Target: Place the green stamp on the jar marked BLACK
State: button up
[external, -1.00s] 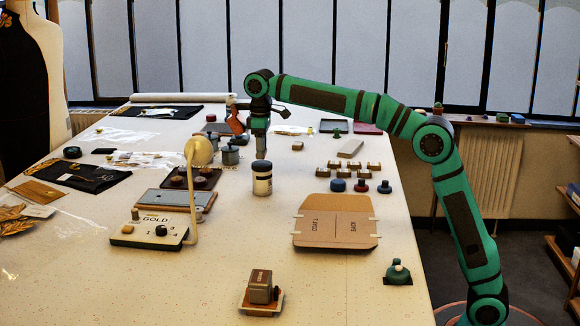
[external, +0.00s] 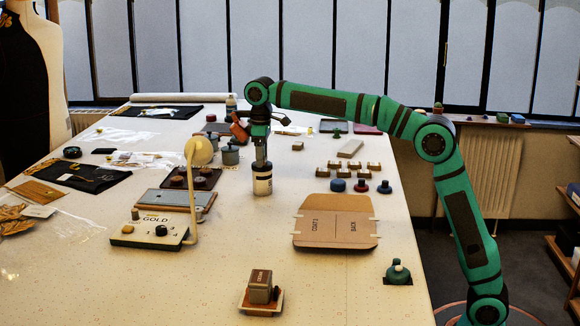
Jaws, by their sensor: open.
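A green stamp-like piece with a pale knob (external: 397,272) stands at the front right of the table. A smaller green piece (external: 336,134) lies farther back; I cannot tell which of the two is the green stamp. A jar with a dark lid and a pale label (external: 262,184) stands near the middle of the table; its lettering is too small to read. My gripper (external: 261,163) is open, pointing down at the jar's lid. I cannot tell whether the fingers touch it.
Grey jars (external: 230,157) stand left of my gripper. A lamp on the GOLD box (external: 150,231) rises close to the left. A cardboard piece (external: 335,222), small round-topped pieces (external: 361,186) and a brown block on a tray (external: 260,288) lie around.

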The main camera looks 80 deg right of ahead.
jog(key=shift+r, duration=0.1)
notch_tip(320, 180, up, 12)
jog(key=shift+f, duration=0.2)
jog(key=shift+r, duration=0.25)
dwell(0.3)
jog(key=shift+s+a+r, duration=0.1)
jog(key=s+a+r+t+h, duration=0.1)
jog(key=s+a+r+t, duration=0.25)
jog(key=s+a, duration=0.45)
jog(key=s+a+r+t, duration=0.2)
jog(key=s+a+t, duration=0.3)
jog(key=s, duration=0.7)
jog(key=s+a+f+t, duration=0.2)
jog(key=s+f+t, duration=0.1)
jog(key=s, duration=0.5)
jog(key=s+a+f+t, duration=0.2)
jog(key=s+f, duration=0.3)
jog(key=s, duration=0.4)
jog(key=s+a+f+t+y, duration=0.1)
jog(key=s+f+t, duration=0.3)
jog(key=s, duration=0.4)
jog(key=shift+s+a, duration=0.35)
jog(key=shift+a, duration=0.55)
